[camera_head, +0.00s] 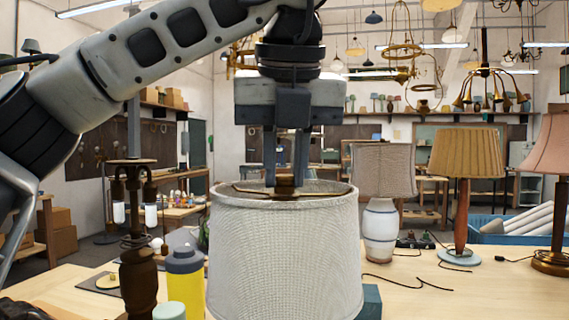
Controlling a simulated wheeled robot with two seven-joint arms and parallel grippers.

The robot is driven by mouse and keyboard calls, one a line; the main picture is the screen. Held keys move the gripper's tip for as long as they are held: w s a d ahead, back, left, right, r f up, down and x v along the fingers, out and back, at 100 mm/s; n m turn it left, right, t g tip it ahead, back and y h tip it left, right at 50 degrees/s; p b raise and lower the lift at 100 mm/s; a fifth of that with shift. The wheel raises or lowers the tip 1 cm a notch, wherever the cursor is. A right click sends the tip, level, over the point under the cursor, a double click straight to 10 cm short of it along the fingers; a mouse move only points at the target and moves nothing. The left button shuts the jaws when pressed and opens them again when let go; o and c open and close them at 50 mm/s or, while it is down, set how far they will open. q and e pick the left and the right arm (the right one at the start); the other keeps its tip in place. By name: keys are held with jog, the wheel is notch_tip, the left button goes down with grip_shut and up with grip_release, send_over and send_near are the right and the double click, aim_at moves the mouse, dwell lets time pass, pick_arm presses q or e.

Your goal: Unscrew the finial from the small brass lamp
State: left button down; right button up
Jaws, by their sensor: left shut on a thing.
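A lamp with a wide off-white fabric shade (284,255) stands upright at the front of the table, directly under my left gripper. Its base is hidden behind the shade and below the picture's edge. My left gripper (286,178) points straight down over the shade's open top. Its fingers are shut on the small brown-brass finial (286,184) at the centre of the shade's top fitting. The gripper's fingertips partly cover the finial. My right gripper does not show.
A dark lamp stem (138,270) and a yellow bottle with a grey cap (185,285) stand close left of the shade. A white lamp (380,228), a tan-shaded lamp (466,155) and a pink-shaded lamp (556,150) stand right. Black cords lie on the table (425,295) between them.

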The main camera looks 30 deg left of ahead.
pick_arm(q)
jog(key=n+y, duration=0.1)
jog(key=n, duration=0.2)
jog(key=shift+d+r+n+g, duration=0.1)
jog(key=shift+r+n+g, duration=0.05)
jog(key=shift+n+g, duration=0.2)
jog(key=n, duration=0.2)
jog(key=n+g+y, duration=0.1)
jog(key=n, duration=0.1)
jog(key=shift+w+g, duration=0.15)
jog(key=shift+g, duration=0.1)
jog(key=c, duration=1.2)
grip_release()
